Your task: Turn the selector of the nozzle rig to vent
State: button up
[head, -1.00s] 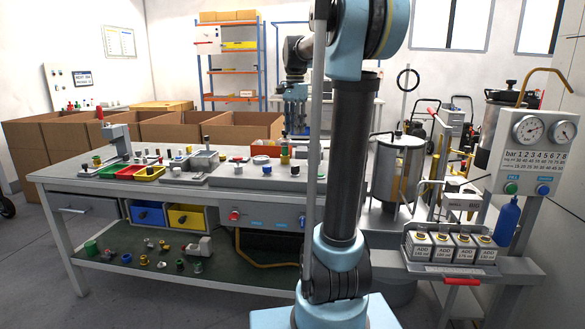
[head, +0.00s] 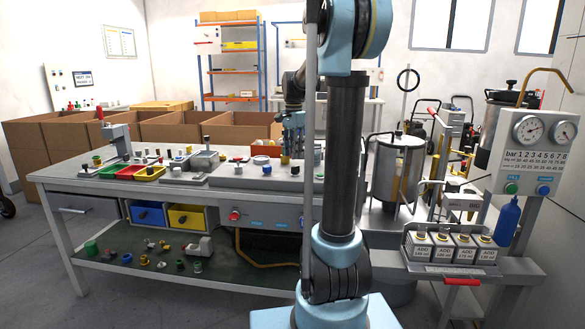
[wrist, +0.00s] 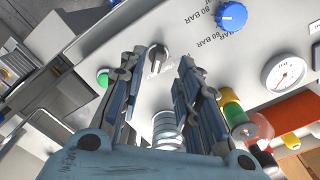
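The selector (wrist: 157,57), a dark knob with a pale pointer bar, sits on the light panel (wrist: 195,30) in the wrist view. Small lettering beside it is too blurred to read. My gripper (wrist: 163,60) is open and empty, its two fingers spread with the selector showing in the gap near the tips. I cannot tell whether either finger touches it. In the head view my gripper (head: 292,132) points down over the bench's back right part. The selector cannot be made out there.
A green button (wrist: 103,78), a blue knob (wrist: 232,15) and a gauge (wrist: 284,72) surround the selector. A ribbed silver cylinder (wrist: 167,128) and a green-yellow fitting (wrist: 233,110) stand close to the fingers. A steel tank (head: 398,170) stands right of my arm.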

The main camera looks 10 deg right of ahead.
aim_at(295, 169)
jog(key=shift+f, duration=3.15)
grip_shut()
